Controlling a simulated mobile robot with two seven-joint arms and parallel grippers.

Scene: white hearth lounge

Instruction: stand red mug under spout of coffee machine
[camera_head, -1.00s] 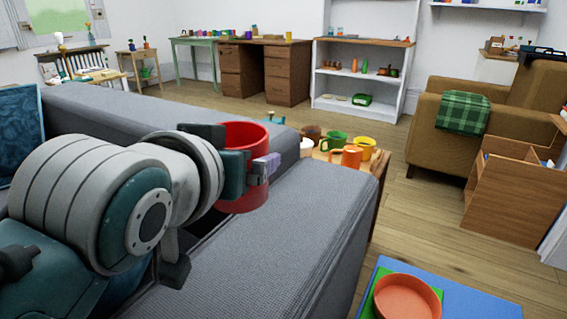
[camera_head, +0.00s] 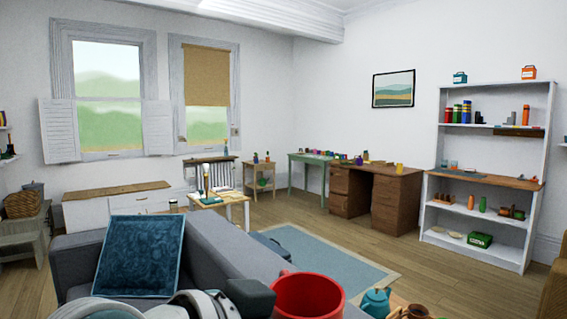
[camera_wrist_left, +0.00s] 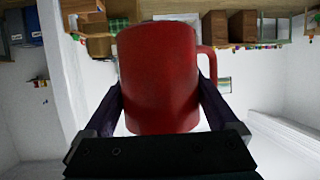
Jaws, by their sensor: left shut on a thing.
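The red mug (camera_head: 308,297) is at the bottom of the head view, its open rim facing up and its lower part cut off by the frame edge. My left gripper (camera_head: 252,298) is beside it, mostly below the frame. In the left wrist view the red mug (camera_wrist_left: 158,75) sits between the two dark fingers of my left gripper (camera_wrist_left: 162,100), which is shut on it. Its handle shows at the right there. I cannot make out a coffee machine in either view. My right gripper is not in view.
A grey sofa (camera_head: 220,257) with a blue cushion (camera_head: 140,255) is close in front. A teal teapot (camera_head: 376,302) and a brown mug (camera_head: 410,312) show at the bottom edge. A rug (camera_head: 330,262) lies beyond. A wooden desk (camera_head: 395,200) and white shelves (camera_head: 480,248) stand along the back.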

